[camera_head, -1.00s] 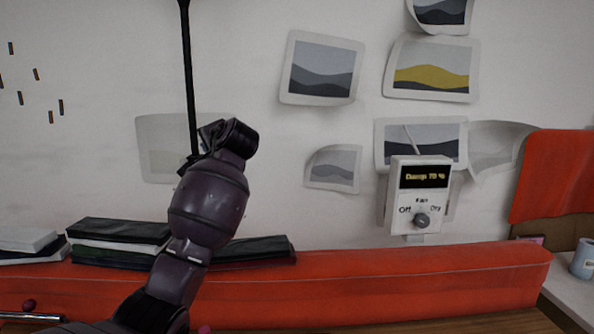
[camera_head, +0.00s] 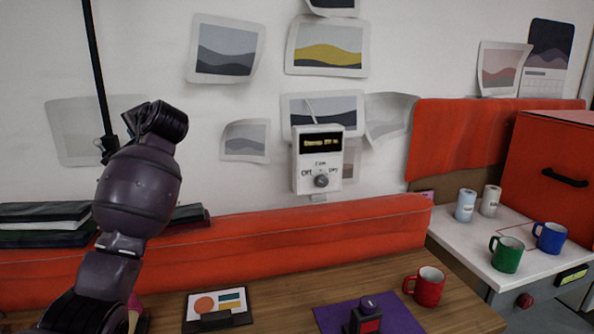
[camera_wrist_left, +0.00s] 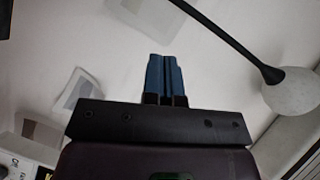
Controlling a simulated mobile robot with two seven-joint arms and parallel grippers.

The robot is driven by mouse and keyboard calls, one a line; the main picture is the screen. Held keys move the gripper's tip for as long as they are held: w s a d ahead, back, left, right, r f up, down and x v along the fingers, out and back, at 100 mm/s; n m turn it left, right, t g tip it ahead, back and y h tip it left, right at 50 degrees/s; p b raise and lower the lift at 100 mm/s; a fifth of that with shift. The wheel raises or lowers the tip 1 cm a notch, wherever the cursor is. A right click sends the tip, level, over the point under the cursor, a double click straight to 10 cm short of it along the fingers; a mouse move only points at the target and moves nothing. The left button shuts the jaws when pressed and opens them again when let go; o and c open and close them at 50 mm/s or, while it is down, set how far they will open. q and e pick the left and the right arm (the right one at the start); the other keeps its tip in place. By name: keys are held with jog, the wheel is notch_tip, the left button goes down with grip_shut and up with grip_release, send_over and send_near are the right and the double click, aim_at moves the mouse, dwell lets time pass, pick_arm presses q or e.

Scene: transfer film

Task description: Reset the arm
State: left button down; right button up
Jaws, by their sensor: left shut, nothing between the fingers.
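My left arm rises from the lower left of the head view, in front of the wall. Its gripper is hidden there behind the wrist. In the left wrist view the left gripper (camera_wrist_left: 164,75) has its two blue fingers shut together, with nothing between them. They point toward the pale wall with its pinned prints and touch nothing that I can see. My right arm and gripper are in neither view.
A black lamp rod (camera_head: 98,70) stands close by the left wrist. The lamp's white globe (camera_wrist_left: 291,92) shows in the wrist view. A red padded rail (camera_head: 300,232) backs the wooden table. A red mug (camera_head: 428,288) and purple mat (camera_head: 400,318) lie right of the arm.

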pick_arm(q)
jog(key=w+d+r+t+h, duration=0.1)
jog(key=d+r+t+h, duration=0.35)
jog(key=d+t, duration=0.35)
jog(key=s+d+f+h, duration=0.2)
jog(key=s+f+h, duration=0.15)
jog(key=f, duration=0.75)
jog(key=s+d+f+h, duration=0.2)
jog(key=s+f+h, duration=0.15)
jog(key=f, duration=0.65)
jog(key=s+a+f+n+g, duration=0.1)
jog(key=s+f+n+g, duration=0.1)
jog(key=s+f, duration=1.6)
jog(key=s+a+f+n+g, duration=0.1)
jog(key=s+f+g, duration=0.3)
jog(key=s+f, duration=1.5)
jog(key=shift+s+a+f+n+g, duration=0.15)
jog(key=shift+a+f+n+g, duration=0.25)
jog(key=shift+a+f, duration=0.2)
